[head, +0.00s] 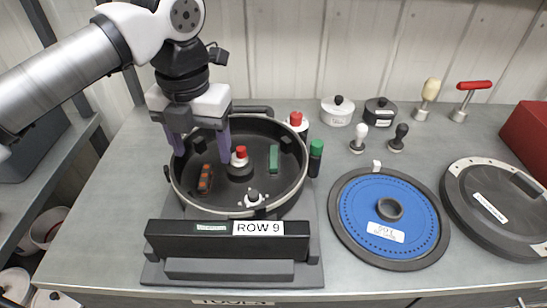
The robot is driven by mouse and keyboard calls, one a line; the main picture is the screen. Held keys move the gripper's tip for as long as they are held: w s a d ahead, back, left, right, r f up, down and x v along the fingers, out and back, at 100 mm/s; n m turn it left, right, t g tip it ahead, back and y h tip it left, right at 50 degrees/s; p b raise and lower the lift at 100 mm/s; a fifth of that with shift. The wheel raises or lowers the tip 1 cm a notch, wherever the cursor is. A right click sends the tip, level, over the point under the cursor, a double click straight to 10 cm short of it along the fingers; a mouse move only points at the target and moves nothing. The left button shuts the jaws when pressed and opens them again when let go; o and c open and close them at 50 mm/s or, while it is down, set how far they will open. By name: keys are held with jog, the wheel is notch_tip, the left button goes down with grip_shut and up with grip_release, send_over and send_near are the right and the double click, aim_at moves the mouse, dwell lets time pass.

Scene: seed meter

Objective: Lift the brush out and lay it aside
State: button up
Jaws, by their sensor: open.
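An open round black seed meter housing (180,190) stands behind a black block labelled "ROW 9" in the head view. Inside it, a dark strip with orange-red patches (205,178) lies at the left and a green block (273,158) stands at the right. I cannot tell for certain which of them is the brush. Between them is a hub with a red knob (240,152). My gripper (201,154) points down with its purple fingers spread, over the left rear part of the housing. Nothing shows between the fingers. They partly hide the rear left wall.
A blue disc (357,210) and a dark round cover (492,205) lie on the grey bench at right. A green-capped bottle (315,160) stands close to the housing. Small pots and several knob-handled tools stand behind. The bench left of the housing is clear.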

jog(key=shift+d, duration=0.1)
jog(key=shift+c, duration=1.2)
jog(key=w+d+r+p, duration=0.1)
jog(key=w+d, duration=0.1)
jog(key=d, duration=0.1)
jog(key=w+d+r+n+p, duration=0.1)
jog(key=w+d+r+p, duration=0.1)
jog(key=d, duration=0.2)
jog(key=w+d+r+n+p, duration=0.1)
jog(key=w+d+p, duration=0.1)
jog(key=d, duration=0.2)
jog(key=shift+w+d+r, duration=0.25)
jog(key=shift+w, duration=0.15)
jog(key=shift+c, duration=1.4)
jog(key=p, duration=0.2)
send_over(273, 160)
jog(key=f, duration=0.8)
jog(key=shift+d+f, duration=0.2)
jog(key=shift+f, duration=0.05)
jog(key=shift+a+f+p, duration=0.15)
jog(key=shift+f+p, duration=0.9)
jog(key=shift+f, duration=1.65)
